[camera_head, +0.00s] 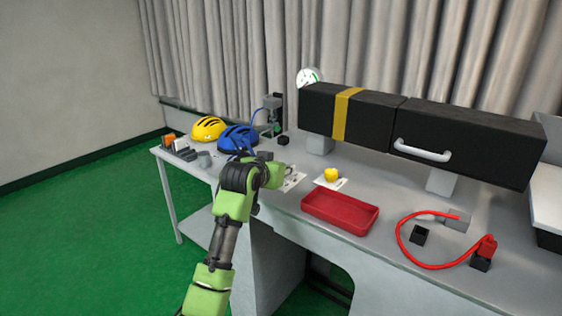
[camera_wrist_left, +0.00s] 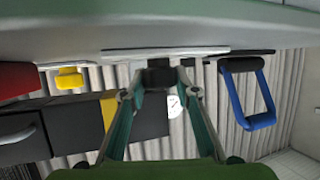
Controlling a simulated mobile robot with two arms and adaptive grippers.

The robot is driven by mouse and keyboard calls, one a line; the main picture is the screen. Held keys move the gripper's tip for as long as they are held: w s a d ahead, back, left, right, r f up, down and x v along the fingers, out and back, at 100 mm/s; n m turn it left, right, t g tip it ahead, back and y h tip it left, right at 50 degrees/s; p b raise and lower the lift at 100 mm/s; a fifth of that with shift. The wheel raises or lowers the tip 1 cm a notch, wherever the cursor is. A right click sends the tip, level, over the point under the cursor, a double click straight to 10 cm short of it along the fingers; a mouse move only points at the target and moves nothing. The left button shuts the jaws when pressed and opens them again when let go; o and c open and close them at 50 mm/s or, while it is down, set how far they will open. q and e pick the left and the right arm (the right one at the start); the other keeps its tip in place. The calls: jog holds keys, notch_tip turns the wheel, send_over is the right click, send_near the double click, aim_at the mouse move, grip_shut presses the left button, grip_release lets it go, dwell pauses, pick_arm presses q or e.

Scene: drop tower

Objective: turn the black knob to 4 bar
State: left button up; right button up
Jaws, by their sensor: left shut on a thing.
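The black knob (camera_wrist_left: 158,75) sits on a white plate (camera_wrist_left: 170,53) in the left wrist view, which shows the bench upside down. My left gripper (camera_wrist_left: 157,88) is shut on the knob, with a fingertip at each side. In the head view my left gripper (camera_head: 274,176) is low over the white plate (camera_head: 293,181), and the arm hides the knob. A round white gauge (camera_head: 309,77) with a green mark stands behind the black beam; its needle is too small to read. It also shows partly in the left wrist view (camera_wrist_left: 173,106). My right gripper is not in view.
A yellow knob (camera_head: 332,175) on its own plate and a red tray (camera_head: 340,212) are to the right. A black beam (camera_head: 460,146) spans the back. A red cable (camera_head: 404,250) lies at the right.

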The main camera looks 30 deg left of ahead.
pick_arm(q)
jog(key=shift+n+y, duration=0.3)
jog(key=shift+y, duration=0.1)
jog(key=o, duration=1.1)
jog(key=v, duration=1.2)
